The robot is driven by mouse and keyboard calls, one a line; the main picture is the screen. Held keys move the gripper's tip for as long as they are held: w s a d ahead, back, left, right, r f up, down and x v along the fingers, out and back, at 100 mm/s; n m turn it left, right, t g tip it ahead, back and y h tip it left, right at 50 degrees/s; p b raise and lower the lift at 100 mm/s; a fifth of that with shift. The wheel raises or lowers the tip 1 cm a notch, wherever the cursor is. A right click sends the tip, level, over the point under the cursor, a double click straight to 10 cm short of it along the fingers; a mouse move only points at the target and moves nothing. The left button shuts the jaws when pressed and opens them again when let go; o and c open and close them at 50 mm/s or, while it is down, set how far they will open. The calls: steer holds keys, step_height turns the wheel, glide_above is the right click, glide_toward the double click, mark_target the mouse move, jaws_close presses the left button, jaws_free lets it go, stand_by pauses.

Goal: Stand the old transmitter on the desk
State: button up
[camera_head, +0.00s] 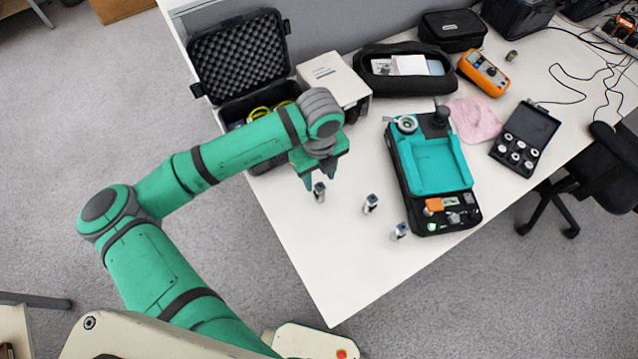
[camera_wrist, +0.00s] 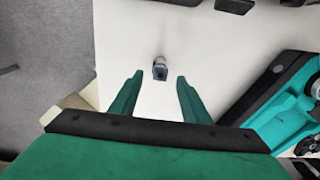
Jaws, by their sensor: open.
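Three small metal cylinders with dark parts stand on the white desk (camera_head: 330,270): one at the left (camera_head: 319,193), one in the middle (camera_head: 370,203) and one at the right (camera_head: 399,231). I cannot tell from their looks which is the old transmitter. My gripper (camera_head: 320,184) is open and empty, pointing down close to the left cylinder. In the wrist view, a cylinder (camera_wrist: 160,71) shows in the gap between the open fingertips (camera_wrist: 160,77), slightly beyond them. I see no contact between fingers and cylinder.
A black tray with a teal basin (camera_head: 436,168) lies to the right. Behind are an open foam-lined case (camera_head: 240,60), a white box (camera_head: 333,78), a black pouch (camera_head: 368,62) and an orange meter (camera_head: 484,73). A case of small parts (camera_head: 526,138) lies far right. The desk's front is clear.

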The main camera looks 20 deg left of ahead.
step_height(320, 180, up, 3)
steer(key=shift+d+f, duration=0.1)
steer(key=w+d+r+n+t+h, duration=0.1)
steer(key=w+d+r+t+h, duration=0.2)
steer(key=d, duration=0.9)
steer(key=w+d+r+n+t+h, duration=0.2)
steer(key=w+d+r+h, duration=0.25)
steer(key=d, duration=0.75)
steer(key=w+d+r+n+t+h, duration=0.3)
steer(key=d+r+n+t+h, duration=0.2)
steer(key=d+r+n+t, duration=0.4)
steer(key=s+a+f+n+t+y, duration=0.3)
steer(key=s+a+f+n+y, duration=0.85)
steer(key=s+f+n, duration=0.35)
steer(key=s+a+f, duration=0.1)
steer(key=s+a, duration=0.3)
steer(key=s, duration=0.3)
steer(key=s+a+f+g, duration=0.1)
steer(key=s+a+f, duration=0.1)
steer(key=s, duration=0.5)
steer(key=s+a+f+y, duration=0.1)
steer(key=s+a, duration=0.4)
steer(key=s, duration=0.2)
steer(key=shift+s+a+f+g, duration=0.2)
steer(key=shift+a+f+g, duration=0.1)
steer(key=shift+a, duration=0.05)
